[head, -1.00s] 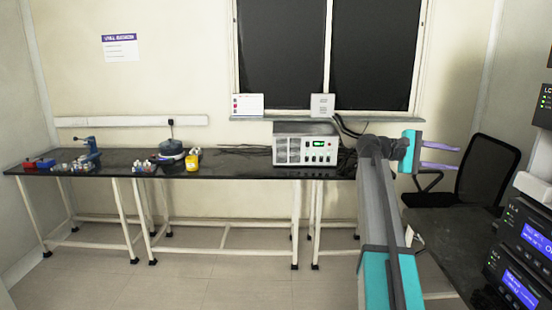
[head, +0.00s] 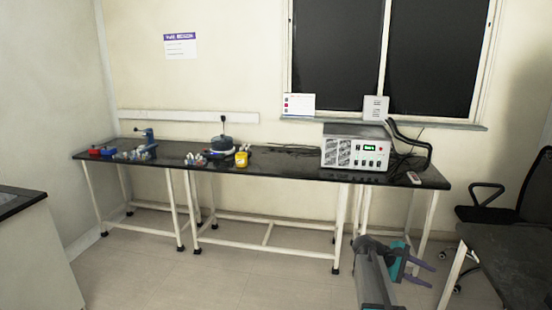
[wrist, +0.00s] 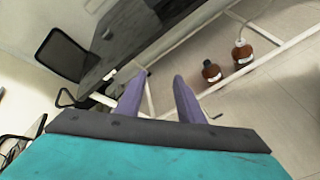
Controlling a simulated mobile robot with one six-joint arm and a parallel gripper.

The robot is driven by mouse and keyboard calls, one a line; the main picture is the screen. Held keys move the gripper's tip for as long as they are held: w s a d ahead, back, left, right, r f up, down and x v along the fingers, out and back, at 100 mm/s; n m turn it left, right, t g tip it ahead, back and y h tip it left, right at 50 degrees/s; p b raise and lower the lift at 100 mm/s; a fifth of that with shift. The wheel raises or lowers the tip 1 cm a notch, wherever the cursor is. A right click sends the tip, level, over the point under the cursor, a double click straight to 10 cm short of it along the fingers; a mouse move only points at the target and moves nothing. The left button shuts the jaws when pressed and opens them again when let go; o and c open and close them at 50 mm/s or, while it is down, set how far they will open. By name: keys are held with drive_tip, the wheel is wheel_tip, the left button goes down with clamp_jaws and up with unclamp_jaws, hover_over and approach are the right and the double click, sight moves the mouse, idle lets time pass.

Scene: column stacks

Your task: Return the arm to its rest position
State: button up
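My gripper (head: 426,274) shows at the lower right of the head view, low in front of the bench, with its two purple fingers pointing right. In the wrist view the fingers of my gripper (wrist: 158,92) stand apart with nothing between them. My grey and teal arm comes up from the bottom edge of the head view, folded low.
A long black bench (head: 290,170) runs along the wall with a power supply unit (head: 356,147), a yellow cup (head: 241,159) and small tools. A dark table (head: 510,265) and a black chair (head: 538,190) stand at right. Brown bottles (wrist: 211,71) show in the wrist view. Floor at left front is clear.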

drive_tip(key=s+a+f+y, duration=0.2)
drive_tip(key=s+a+f, duration=0.4)
drive_tip(key=f, duration=0.4)
drive_tip(key=s+a+f+n+y, duration=0.1)
drive_tip(key=s+a+f, duration=0.45)
drive_tip(key=f, duration=0.45)
drive_tip(key=s+a+f+y, duration=0.2)
drive_tip(key=s+a+f, duration=0.4)
drive_tip(key=f, duration=0.4)
drive_tip(key=s+a+f+m+g+y, duration=0.1)
drive_tip(key=s+a+f+y, duration=0.1)
drive_tip(key=s+a+f, duration=0.3)
drive_tip(key=s+a+f+m+g+y, duration=0.15)
drive_tip(key=s+a, duration=0.25)
drive_tip(key=s, duration=0.4)
drive_tip(key=s+a+f+g+y, duration=0.1)
drive_tip(key=s+a+f, duration=0.4)
drive_tip(key=s, duration=0.1)
drive_tip(key=s+a+m+y, duration=0.2)
drive_tip(key=a+m+y, duration=0.1)
drive_tip(key=a, duration=0.3)
drive_tip(key=shift+a+r+m+t, duration=0.2)
drive_tip(key=shift+m+t, duration=0.25)
drive_tip(key=shift+m, duration=0.4)
drive_tip(key=shift+d, duration=0.1)
drive_tip(key=shift+c, duration=0.4)
